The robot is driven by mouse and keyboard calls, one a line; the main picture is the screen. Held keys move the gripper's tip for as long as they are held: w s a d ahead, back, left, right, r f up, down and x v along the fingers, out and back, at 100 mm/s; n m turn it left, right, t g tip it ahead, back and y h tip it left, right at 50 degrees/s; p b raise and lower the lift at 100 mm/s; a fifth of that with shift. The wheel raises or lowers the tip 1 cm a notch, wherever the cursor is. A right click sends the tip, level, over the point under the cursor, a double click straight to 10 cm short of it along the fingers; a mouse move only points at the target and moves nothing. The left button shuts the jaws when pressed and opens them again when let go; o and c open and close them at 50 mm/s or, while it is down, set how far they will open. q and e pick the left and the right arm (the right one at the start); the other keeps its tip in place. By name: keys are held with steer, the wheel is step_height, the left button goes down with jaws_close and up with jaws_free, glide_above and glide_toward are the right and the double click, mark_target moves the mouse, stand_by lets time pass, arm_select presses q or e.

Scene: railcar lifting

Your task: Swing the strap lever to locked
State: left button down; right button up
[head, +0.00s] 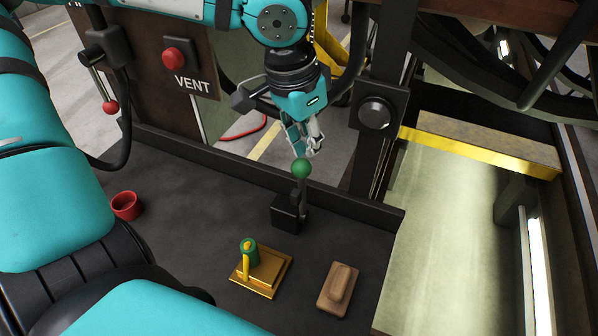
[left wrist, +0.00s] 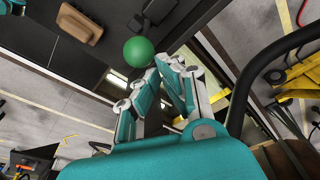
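A lever with a green ball knob (head: 301,169) stands upright on a black base (head: 290,213) at the rear of the dark deck. I cannot read a label on it. My left gripper (head: 304,151) is just above and behind the knob. Its fingers point down and look closed together, with nothing between them. In the left wrist view the green knob (left wrist: 138,52) lies just beyond the fingertips (left wrist: 158,70), and I see no grip on it. A second lever with a red ball knob (head: 110,107) hangs at the left. My right gripper is not in view.
On the deck (head: 200,235) are a red cup (head: 126,205), a brass plate with a green-topped post (head: 262,272) and a wooden block (head: 338,288). A VENT panel (head: 190,75) with a red button stands behind. A dark post (head: 375,150) rises right of my gripper.

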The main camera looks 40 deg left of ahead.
mark_target(300, 164)
arm_select(q)
steer(key=shift+s+d, duration=0.1)
steer(key=shift+s, duration=0.5)
steer(key=shift+s+d+b, duration=0.25)
steer(key=shift+s+b, duration=0.05)
steer(key=shift+s, duration=0.85)
steer(key=shift+s+d+f+b, duration=0.1)
steer(key=shift+s+d+b, duration=0.05)
steer(key=shift+s, duration=0.3)
steer(key=shift+s+d+f+b, duration=0.1)
steer(key=shift+s+d+b, duration=0.05)
steer(key=shift+s, duration=0.3)
steer(key=shift+s+d+f+b, duration=0.1)
steer(key=shift+s+f+b, duration=0.1)
steer(key=shift+s, duration=0.3)
steer(key=shift+s+d+f+b, duration=0.1)
steer(key=shift+s+b, duration=0.1)
steer(key=shift+s, duration=0.3)
